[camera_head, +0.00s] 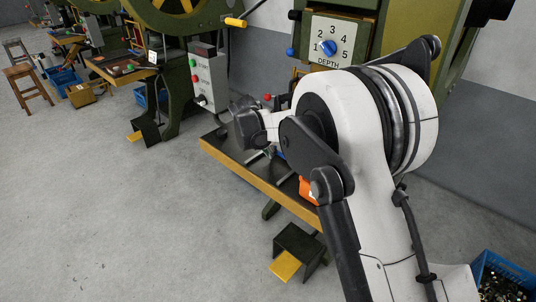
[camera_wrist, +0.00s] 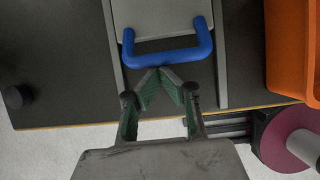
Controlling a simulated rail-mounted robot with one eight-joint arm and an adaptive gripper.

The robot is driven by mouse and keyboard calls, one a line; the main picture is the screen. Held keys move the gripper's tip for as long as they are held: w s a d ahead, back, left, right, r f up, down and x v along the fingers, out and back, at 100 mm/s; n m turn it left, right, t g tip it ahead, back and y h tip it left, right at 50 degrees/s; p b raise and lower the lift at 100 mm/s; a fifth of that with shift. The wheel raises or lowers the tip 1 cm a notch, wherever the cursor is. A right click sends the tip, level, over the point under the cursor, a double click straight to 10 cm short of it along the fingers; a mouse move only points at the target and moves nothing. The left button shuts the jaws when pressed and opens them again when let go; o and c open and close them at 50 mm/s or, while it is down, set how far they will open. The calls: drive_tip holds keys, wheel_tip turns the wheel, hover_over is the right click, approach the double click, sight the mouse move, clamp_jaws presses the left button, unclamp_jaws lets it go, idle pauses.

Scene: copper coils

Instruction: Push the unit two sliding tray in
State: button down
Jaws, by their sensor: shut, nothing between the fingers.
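The sliding tray (camera_wrist: 160,14) is a light grey plate between two rails at the top of the wrist view. Its blue U-shaped handle (camera_wrist: 168,58) faces my gripper. My gripper (camera_wrist: 159,74) is shut and empty, with its green-padded fingertips together just in front of the handle's crossbar. They look very close to it, but I cannot tell whether they touch. In the head view my arm covers most of the tray area, and I cannot make out the gripper clearly there.
An orange bin (camera_wrist: 293,50) stands right of the tray, and it partly shows in the head view (camera_head: 308,190). A dark round knob (camera_wrist: 17,97) is at the left. The wooden-edged bench (camera_head: 262,186) carries a press with a depth dial (camera_head: 328,47). A pedal (camera_head: 286,266) is below.

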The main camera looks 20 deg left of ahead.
drive_tip(key=w+d, duration=0.2)
drive_tip(key=w, duration=0.4)
drive_tip(key=w+d, duration=0.2)
drive_tip(key=w, duration=0.4)
drive_tip(key=w+d, duration=0.1)
drive_tip(key=w, duration=0.4)
drive_tip(key=shift+w+d, duration=0.4)
drive_tip(key=shift+w, duration=0.3)
drive_tip(key=shift+w+d+r, duration=0.1)
drive_tip(key=shift+s, duration=0.3)
drive_tip(key=s, duration=0.2)
drive_tip(key=s+a+b, duration=0.1)
drive_tip(key=s, duration=0.1)
drive_tip(key=shift+a+f, duration=0.2)
drive_tip(key=p+v, duration=0.1)
drive_tip(key=v, duration=0.8)
drive_tip(key=shift+r+p, duration=0.15)
drive_tip(key=shift+p, duration=0.2)
